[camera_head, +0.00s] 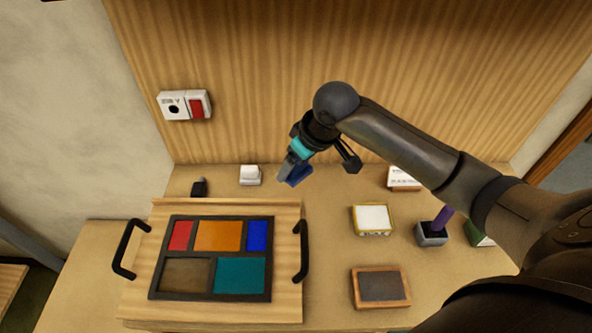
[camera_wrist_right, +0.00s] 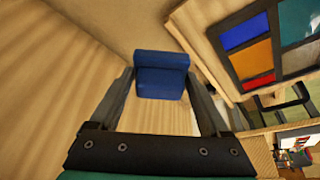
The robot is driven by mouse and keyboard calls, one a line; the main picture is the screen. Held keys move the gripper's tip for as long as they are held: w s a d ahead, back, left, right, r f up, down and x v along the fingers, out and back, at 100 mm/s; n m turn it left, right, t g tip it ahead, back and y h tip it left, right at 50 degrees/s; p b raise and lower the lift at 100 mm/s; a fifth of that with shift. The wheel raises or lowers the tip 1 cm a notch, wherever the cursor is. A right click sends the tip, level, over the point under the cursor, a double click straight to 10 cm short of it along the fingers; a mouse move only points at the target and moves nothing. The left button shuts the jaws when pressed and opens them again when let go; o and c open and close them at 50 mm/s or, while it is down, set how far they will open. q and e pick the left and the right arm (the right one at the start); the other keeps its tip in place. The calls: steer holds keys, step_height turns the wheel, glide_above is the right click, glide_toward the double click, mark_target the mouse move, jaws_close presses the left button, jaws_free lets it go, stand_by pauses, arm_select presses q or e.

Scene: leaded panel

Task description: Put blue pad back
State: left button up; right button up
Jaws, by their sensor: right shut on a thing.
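A dark blue pad (camera_head: 300,175) is held by my right gripper (camera_head: 291,172) above the back middle of the workbench, behind and right of the panel tray. In the right wrist view the blue pad (camera_wrist_right: 161,72) sits between the two fingertips of the right gripper (camera_wrist_right: 161,85), which is shut on it. Its underside and what lies directly below it are hidden. My left gripper is not in view.
The wooden tray (camera_head: 290,214) holds a leaded panel with red, orange, blue, brown and teal panes. A white block (camera_head: 250,175), a yellow-edged white box (camera_head: 371,219), a brown-framed dark slab (camera_head: 380,287) and a dark holder (camera_head: 431,238) with a purple handle stand around. A wooden wall (camera_head: 260,60) rises behind.

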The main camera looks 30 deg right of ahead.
steer(key=w+d, duration=0.3)
steer(key=w, duration=0.4)
step_height(320, 180, down, 6)
steer(key=shift+d+f+b, duration=0.15)
steer(key=shift+f+b, duration=0.05)
steer(key=shift+b, duration=0.35)
step_height(320, 180, down, 4)
steer(key=shift+f+b, duration=0.2)
steer(key=shift+b, duration=0.2)
steer(key=shift+w+d+f, duration=0.1)
steer(key=shift+w+f, duration=0.1)
steer(key=shift+f, duration=0.2)
steer(key=o, duration=1.2)
steer(key=shift+f, duration=0.15)
steer(key=shift+c, duration=0.2)
steer(key=p+v, duration=0.2)
steer(key=v, duration=1)
steer(key=shift+r, duration=0.25)
